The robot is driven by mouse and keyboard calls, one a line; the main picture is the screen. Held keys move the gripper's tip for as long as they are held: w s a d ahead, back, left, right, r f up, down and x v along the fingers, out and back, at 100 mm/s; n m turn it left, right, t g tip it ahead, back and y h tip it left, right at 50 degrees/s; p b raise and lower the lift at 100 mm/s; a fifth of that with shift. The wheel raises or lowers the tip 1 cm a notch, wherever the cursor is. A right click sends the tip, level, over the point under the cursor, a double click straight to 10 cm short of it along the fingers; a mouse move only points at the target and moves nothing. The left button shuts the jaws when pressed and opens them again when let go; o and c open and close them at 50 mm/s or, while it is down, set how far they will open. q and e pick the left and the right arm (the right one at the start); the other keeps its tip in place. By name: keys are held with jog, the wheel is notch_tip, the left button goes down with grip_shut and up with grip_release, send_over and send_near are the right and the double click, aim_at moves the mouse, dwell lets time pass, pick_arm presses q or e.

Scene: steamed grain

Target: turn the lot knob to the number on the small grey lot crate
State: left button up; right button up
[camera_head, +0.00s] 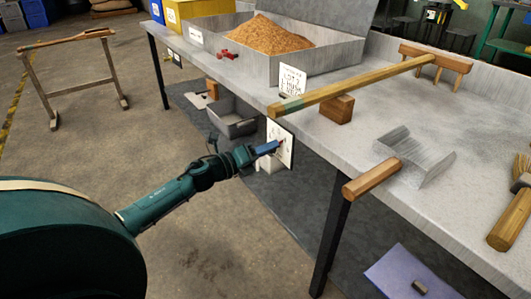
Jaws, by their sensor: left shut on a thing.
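My left gripper (274,147) reaches in below the table's front edge and is shut on the lot knob, at a white dial panel (287,152). The fingers hide most of the knob; a small red mark (281,142) shows at their tips. I cannot read the dial setting. A small grey crate (238,125) stands under the table, to the left of the panel; I cannot make out a number on it. My right gripper is not in view.
On the grey table (350,135), a large metal tray (335,62) holds brown grain (268,36). A printed card (292,80) stands before it. A long-handled wooden rake (350,85), a wooden block (338,110) and a metal scoop (415,155) lie near the front.

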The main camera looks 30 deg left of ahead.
pick_arm(q)
jog(key=shift+d+m+b, duration=0.1)
jog(key=shift+m+b, duration=2.15)
jog(key=shift+m, duration=1.95)
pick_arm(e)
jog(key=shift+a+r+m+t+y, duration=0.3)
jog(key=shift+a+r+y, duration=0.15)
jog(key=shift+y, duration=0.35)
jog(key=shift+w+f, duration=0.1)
pick_arm(q)
jog(key=o, duration=1)
jog(key=shift+c, duration=0.2)
jog(key=shift+s, duration=0.1)
